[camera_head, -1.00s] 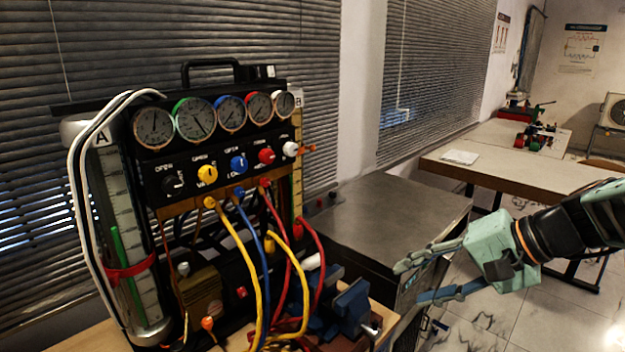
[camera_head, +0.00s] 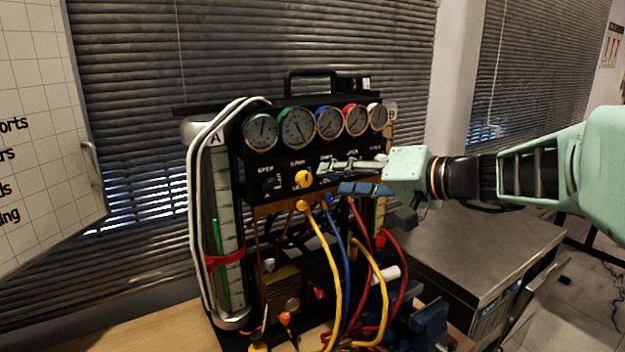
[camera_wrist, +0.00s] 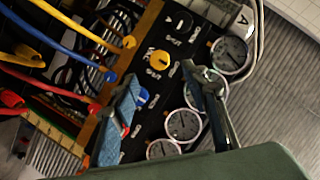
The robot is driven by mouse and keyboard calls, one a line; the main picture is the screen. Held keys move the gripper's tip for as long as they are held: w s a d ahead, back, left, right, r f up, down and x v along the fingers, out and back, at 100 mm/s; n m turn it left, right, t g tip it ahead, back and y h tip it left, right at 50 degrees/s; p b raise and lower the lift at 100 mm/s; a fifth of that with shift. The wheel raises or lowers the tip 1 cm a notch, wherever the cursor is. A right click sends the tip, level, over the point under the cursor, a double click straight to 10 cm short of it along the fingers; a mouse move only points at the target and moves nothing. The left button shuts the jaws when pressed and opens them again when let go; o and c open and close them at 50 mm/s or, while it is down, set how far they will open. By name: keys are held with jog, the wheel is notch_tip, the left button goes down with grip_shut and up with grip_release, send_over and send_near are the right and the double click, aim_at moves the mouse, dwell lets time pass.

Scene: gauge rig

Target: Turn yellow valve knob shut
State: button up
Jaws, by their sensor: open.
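The yellow valve knob (camera_head: 303,179) sits on the black front panel of the gauge rig, below the dials. It also shows in the wrist view (camera_wrist: 159,60), ahead of my fingertips and roughly between their lines. My gripper (camera_head: 330,178) is open and empty, just right of the yellow knob in the head view. In the wrist view its two fingers (camera_wrist: 163,82) are spread, with the blue knob (camera_wrist: 142,96) partly hidden by one finger. The black knob (camera_head: 270,185) is left of the yellow one. The red and white knobs are hidden behind my gripper in the head view.
Several round gauges (camera_head: 297,128) line the top of the rig. Yellow, blue and red hoses (camera_head: 333,270) hang below the panel. A glass cylinder marked A stands at left. A metal cabinet (camera_head: 470,255) is at right. A whiteboard (camera_head: 45,130) fills the far left.

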aim_at(306, 181)
jog(key=p+x, duration=0.1)
jog(key=x, duration=0.8)
jog(key=shift+w+a+f, duration=0.1)
jog(key=shift+w+a, duration=0.05)
jog(key=shift+a, duration=0.1)
grip_shut()
